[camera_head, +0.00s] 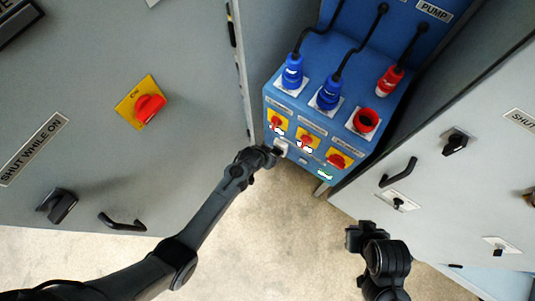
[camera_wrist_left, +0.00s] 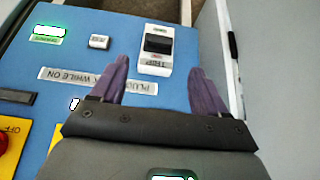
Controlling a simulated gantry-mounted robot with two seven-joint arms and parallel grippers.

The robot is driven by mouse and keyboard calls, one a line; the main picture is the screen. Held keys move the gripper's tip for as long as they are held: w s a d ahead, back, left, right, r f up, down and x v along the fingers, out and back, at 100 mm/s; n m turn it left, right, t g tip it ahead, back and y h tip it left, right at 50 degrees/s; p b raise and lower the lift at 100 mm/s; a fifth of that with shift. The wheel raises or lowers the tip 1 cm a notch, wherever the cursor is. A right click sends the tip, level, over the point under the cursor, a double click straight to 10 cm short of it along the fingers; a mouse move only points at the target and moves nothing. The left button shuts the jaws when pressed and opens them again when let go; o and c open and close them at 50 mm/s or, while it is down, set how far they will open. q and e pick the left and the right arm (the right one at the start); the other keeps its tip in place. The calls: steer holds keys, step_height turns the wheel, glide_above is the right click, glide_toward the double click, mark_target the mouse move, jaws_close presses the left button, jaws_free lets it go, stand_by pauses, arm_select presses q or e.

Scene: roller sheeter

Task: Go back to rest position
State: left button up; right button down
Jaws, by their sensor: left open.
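My left gripper (camera_head: 268,156) is at the lower left of the blue panel box (camera_head: 318,168) in the head view. In the left wrist view its two purple fingers (camera_wrist_left: 158,78) are spread apart with nothing between them. A white breaker-like switch (camera_wrist_left: 155,50) with a black middle lies just beyond the fingertips, apart from them as far as I can see. My right gripper (camera_head: 360,238) is low at the right of the head view, over the floor. Its fingers are too dark and small to read.
The box carries blue plugs (camera_head: 292,76), a red plug (camera_head: 390,78), an open red socket (camera_head: 366,121) and several yellow-backed red rotary switches (camera_head: 305,141). Grey cabinets with handles (camera_head: 399,173) flank it. The floor (camera_head: 270,240) between my arms is clear.

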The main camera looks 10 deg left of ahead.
stand_by(0.5)
arm_select(q)
steer(key=s+a+f+g, duration=0.1)
steer(key=s+a+f, duration=0.1)
steer(key=s+f, duration=0.55)
steer(key=s+a+r+n+y, duration=0.1)
steer(key=s+a+r, duration=0.4)
steer(key=s+r, duration=0.2)
steer(key=s+a+r+n, duration=0.1)
steer(key=s+a+r, duration=0.3)
steer(key=s+r, duration=0.3)
step_height(320, 180, up, 51)
steer(key=s+a+y+p, duration=0.1)
steer(key=s+a+p, duration=0.2)
steer(key=p, duration=3.3)
step_height(320, 180, down, 59)
steer(key=b, duration=5.8)
steer(key=shift+w+n+g+b, duration=0.15)
steer(key=shift+n+g+b, duration=0.15)
steer(key=shift+g+b, duration=0.1)
steer(key=shift+r, duration=0.25)
